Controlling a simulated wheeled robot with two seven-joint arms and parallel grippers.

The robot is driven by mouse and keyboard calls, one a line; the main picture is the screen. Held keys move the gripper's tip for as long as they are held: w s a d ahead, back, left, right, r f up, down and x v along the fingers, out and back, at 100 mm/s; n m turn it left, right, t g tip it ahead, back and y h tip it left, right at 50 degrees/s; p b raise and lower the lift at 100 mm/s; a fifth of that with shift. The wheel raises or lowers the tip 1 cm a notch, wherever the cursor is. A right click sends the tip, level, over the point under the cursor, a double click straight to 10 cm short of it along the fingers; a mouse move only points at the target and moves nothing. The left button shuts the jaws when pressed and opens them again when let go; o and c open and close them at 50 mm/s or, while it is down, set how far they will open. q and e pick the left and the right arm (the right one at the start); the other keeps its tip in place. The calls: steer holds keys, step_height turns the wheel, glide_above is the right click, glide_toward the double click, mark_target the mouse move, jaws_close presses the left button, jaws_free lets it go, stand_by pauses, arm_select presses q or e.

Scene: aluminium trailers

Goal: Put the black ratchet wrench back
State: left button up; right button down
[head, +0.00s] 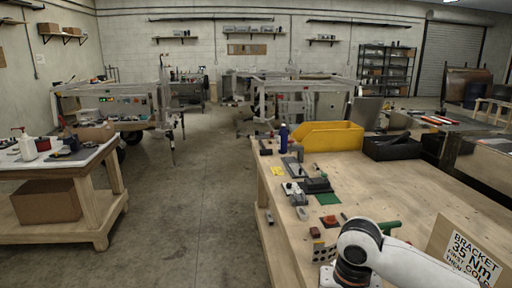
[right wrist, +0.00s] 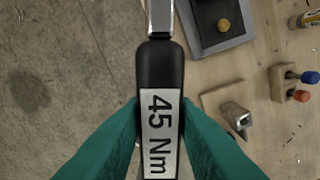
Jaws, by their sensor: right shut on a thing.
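In the right wrist view a wrench with a black handle (right wrist: 158,68) and a bright metal shaft (right wrist: 159,18) points to the top of the picture. A silver label on the handle reads "45 Nm". The teal fingers of my right gripper (right wrist: 160,115) are shut on the handle, one on each side of the label. The wrench head is out of the picture. The wrench lies over the bench's edge line, with floor on its left and bench top on its right. In the head view my right arm comes in at the bottom right, and its fingers and the wrench are hidden. My left gripper is not in view.
A small tool block (right wrist: 277,85) and grey tray (right wrist: 235,42) are near the wrench.

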steer(key=s+d+f+n+b, duration=0.1)
steer(key=s+f, duration=0.3)
steer(key=s, duration=0.5)
steer(key=shift+d+n, duration=0.25)
steer(key=shift+n, duration=0.55)
steer(key=shift+s, duration=0.1)
